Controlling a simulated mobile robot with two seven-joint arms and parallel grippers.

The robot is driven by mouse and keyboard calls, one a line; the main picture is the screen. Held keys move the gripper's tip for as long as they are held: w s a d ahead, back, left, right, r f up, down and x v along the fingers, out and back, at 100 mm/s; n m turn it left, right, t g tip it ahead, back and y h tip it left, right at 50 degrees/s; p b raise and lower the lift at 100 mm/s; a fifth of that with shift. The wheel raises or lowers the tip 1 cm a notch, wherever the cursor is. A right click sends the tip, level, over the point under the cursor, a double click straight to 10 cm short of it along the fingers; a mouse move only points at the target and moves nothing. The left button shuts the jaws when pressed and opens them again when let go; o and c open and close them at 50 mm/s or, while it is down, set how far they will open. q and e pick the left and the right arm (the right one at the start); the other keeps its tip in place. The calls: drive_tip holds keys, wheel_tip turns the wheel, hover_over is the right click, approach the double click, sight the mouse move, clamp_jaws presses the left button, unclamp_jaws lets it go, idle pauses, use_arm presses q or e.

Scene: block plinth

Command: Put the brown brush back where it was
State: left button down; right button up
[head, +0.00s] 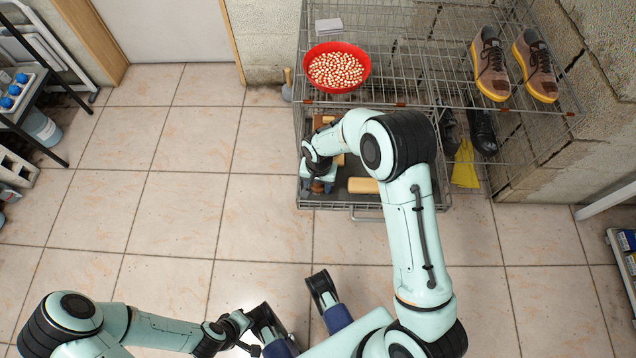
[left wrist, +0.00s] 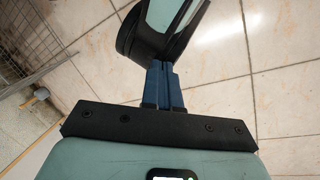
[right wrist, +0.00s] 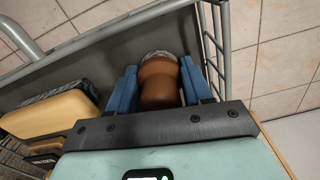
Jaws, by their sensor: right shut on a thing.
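The brown brush (right wrist: 160,88) shows in the right wrist view, with a rounded brown body and pale bristles at its far end. My right gripper (right wrist: 160,75) is shut on it, a blue finger on each side. In the head view the right gripper (head: 317,184) is over the front left of the wire rack's lower drawer (head: 335,202). The brush is low, by the drawer's wall; I cannot tell whether it touches the floor of the drawer. My left gripper (left wrist: 163,85) is empty, its blue fingers together, above the tiled floor.
A wooden-backed brush (head: 363,186) lies in the drawer to the right; it also shows in the right wrist view (right wrist: 50,113). Above stand a red bowl (head: 337,68) of pale pieces and brown shoes (head: 492,65).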

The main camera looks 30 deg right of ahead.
drive_tip(key=o, duration=1)
drive_tip(key=shift+f, duration=0.15)
use_arm(q)
drive_tip(key=shift+w+f, duration=0.1)
use_arm(e)
wheel_tip(320, 180, up, 11)
drive_tip(key=p, duration=0.2)
drive_tip(key=shift+p, duration=0.3)
drive_tip(key=shift+r, duration=0.7)
use_arm(q)
drive_tip(key=shift+g+h, duration=0.3)
drive_tip(key=shift+g, duration=0.3)
drive_tip(key=s+r, duration=0.1)
drive_tip(key=s, duration=0.1)
drive_tip(key=s+d+r, duration=0.1)
drive_tip(key=r, duration=0.1)
drive_tip(key=shift+s+d+r, duration=0.15)
drive_tip(key=shift+s+d, duration=0.05)
drive_tip(key=shift+s, duration=0.15)
use_arm(e)
drive_tip(key=shift+s, duration=0.1)
